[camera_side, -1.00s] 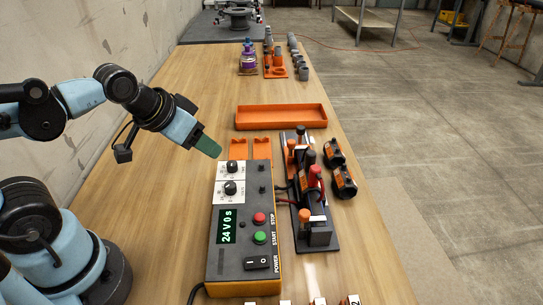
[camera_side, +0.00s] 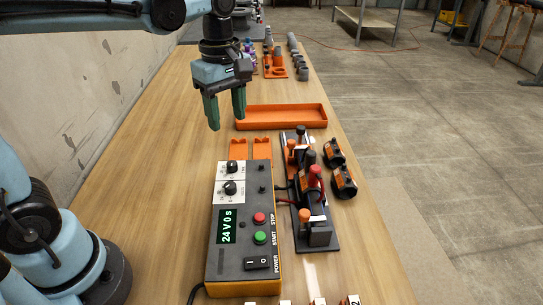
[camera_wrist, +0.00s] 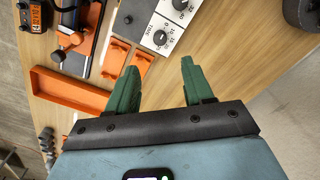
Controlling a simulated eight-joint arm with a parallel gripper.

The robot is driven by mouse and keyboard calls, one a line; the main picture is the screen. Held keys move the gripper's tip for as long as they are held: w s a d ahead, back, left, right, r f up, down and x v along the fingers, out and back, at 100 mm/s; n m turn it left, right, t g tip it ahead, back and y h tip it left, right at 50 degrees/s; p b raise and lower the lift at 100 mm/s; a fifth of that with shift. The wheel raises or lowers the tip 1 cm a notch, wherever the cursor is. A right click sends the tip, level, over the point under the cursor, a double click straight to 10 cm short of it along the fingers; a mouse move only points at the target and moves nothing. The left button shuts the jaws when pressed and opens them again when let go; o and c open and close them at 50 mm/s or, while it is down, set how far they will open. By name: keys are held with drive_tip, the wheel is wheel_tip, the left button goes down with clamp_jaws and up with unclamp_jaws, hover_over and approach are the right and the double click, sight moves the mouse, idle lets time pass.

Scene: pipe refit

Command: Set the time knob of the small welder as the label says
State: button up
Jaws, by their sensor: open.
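Two black knobs sit on white dials: an upper knob (camera_side: 232,167) and a lower knob (camera_side: 230,188). My gripper (camera_side: 227,118) points down, open and empty, above the bench beyond the knobs. Its green fingers also show in the wrist view (camera_wrist: 158,68).
Black couplings with orange labels (camera_side: 333,153) lie right of the clamp rig (camera_side: 318,240); their print is unreadable. An orange tray (camera_side: 282,124) and small orange holders (camera_side: 262,149) stand beyond the welder. The bench left of the welder is clear.

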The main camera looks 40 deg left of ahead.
sight(232, 163)
wheel_tip(232, 163, down, 12)
drive_tip(key=shift+r, duration=0.1)
idle(0.5)
drive_tip(key=shift+c, duration=0.3)
clamp_jaws()
